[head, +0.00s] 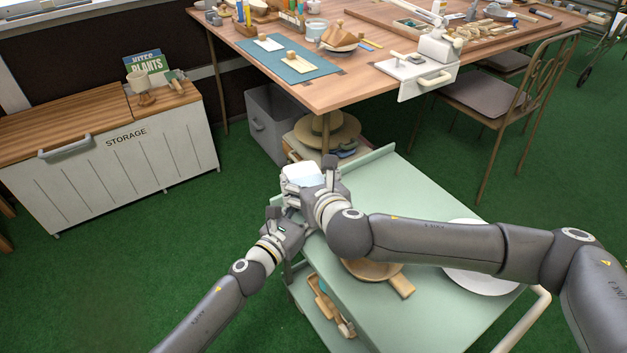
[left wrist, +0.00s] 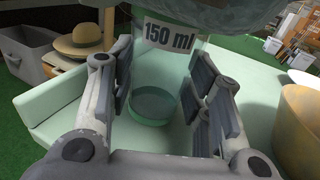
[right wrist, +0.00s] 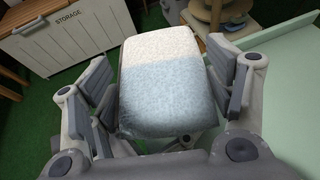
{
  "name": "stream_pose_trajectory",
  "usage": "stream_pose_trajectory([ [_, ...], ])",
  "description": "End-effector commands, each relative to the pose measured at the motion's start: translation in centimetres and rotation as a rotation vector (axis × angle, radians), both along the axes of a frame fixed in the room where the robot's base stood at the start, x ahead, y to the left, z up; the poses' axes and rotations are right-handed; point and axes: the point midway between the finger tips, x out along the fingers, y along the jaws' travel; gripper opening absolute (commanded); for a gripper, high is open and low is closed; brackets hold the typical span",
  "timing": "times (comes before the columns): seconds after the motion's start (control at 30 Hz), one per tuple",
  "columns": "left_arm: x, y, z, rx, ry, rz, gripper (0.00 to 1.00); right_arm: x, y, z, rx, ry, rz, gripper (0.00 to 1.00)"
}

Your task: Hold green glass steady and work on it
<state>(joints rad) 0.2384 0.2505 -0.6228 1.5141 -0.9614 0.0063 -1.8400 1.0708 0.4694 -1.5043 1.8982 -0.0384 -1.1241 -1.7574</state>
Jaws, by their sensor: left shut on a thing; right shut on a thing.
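The green glass is a clear pale-green vessel (left wrist: 155,105) with a "150 ml" label, seen in the left wrist view between the fingers of my left gripper (left wrist: 160,100). That gripper is shut on it, over the mint-green cart top. In the head view my left gripper (head: 288,218) hides most of the glass. My right gripper (right wrist: 165,110) is shut on a sponge-like block (right wrist: 165,75), white at one end and pale blue at the other. In the head view the block (head: 301,173) is at the glass, just above my left gripper; I cannot tell whether they touch.
A storage chest (head: 110,165) is at left; a hat (head: 330,130) lies under the table.

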Motion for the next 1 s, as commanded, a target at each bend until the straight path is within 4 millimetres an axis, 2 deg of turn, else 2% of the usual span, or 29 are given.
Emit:
stream_pose_trajectory([
  [0.8,0.0,0.0,0.1,-0.001,-0.001,0.000,0.19,1.2,-3.7,0.0,-0.001,0.001,-0.003,0.52],
  [1.0,0.0,0.0,0.1,-0.001,-0.001,0.000,0.19,1.2,-3.5,-0.1,0.001,0.001,0.000,0.52],
])
